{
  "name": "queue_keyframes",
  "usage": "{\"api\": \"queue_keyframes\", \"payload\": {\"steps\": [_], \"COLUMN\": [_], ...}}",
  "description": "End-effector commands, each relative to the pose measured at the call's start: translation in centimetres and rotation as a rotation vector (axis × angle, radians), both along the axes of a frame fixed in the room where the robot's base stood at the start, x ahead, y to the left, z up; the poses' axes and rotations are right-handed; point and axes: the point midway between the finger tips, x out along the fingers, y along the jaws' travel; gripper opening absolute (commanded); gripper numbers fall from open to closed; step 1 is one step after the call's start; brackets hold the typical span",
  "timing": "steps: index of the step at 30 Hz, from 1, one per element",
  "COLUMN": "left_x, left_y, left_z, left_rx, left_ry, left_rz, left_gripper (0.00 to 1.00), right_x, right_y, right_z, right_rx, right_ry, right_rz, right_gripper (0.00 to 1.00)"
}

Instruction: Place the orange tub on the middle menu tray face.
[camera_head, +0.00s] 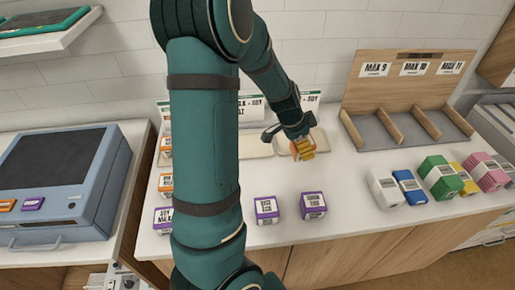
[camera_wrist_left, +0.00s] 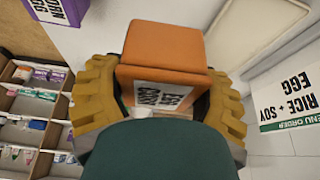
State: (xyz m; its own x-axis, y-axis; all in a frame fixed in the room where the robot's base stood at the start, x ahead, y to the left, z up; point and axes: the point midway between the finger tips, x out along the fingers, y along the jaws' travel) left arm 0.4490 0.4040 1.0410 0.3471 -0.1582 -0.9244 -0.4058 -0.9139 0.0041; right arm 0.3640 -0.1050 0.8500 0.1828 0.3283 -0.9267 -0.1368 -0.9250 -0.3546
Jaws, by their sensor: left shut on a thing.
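My left gripper (camera_head: 302,147) is shut on an orange tub, above the counter by the pale menu trays. In the left wrist view the orange tub (camera_wrist_left: 165,45) with a white label sits between the yellow fingers (camera_wrist_left: 165,108). One pale tray (camera_head: 255,146) shows just right of my arm; another tray (camera_head: 284,136) lies behind and below the gripper. A tray (camera_wrist_left: 262,30) and a menu card reading "RICE + SOY EGG" (camera_wrist_left: 290,108) show in the left wrist view. My arm hides part of the tray row. My right gripper is out of view.
Purple-labelled tubs (camera_head: 266,210) (camera_head: 313,205) stand near the counter's front edge. More tubs (camera_head: 165,184) stand left of my arm. Several coloured boxes (camera_head: 438,177) stand at right, before a wooden divided rack (camera_head: 400,110). A blue-grey machine (camera_head: 62,180) stands at left.

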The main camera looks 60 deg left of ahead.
Motion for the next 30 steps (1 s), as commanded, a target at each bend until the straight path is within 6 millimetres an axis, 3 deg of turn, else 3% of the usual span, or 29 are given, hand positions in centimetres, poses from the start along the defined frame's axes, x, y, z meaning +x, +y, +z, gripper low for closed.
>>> {"api": "queue_keyframes", "payload": {"steps": [8, 15, 21, 26, 30], "left_x": [-3.0, -8.0, -11.1, -12.1, -12.1], "left_y": [10.6, 18.4, 21.7, 22.5, 22.5], "left_z": [-1.1, -0.4, 0.5, 0.4, -1.3], "left_rx": [0.001, 0.006, 0.011, 0.012, 0.009], "left_ry": [0.005, 0.009, 0.010, 0.012, 0.013], "left_rz": [-0.007, -0.034, -0.052, -0.058, -0.060], "left_gripper": [0.24, 0.23, 0.23, 0.23, 0.23], "right_x": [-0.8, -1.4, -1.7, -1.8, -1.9], "right_y": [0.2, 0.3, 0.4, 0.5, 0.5], "right_z": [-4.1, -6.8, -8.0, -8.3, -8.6], "right_rx": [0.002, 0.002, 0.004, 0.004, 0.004], "right_ry": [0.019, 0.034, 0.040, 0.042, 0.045], "right_rz": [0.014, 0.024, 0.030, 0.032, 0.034], "right_gripper": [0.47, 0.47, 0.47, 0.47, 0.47]}}
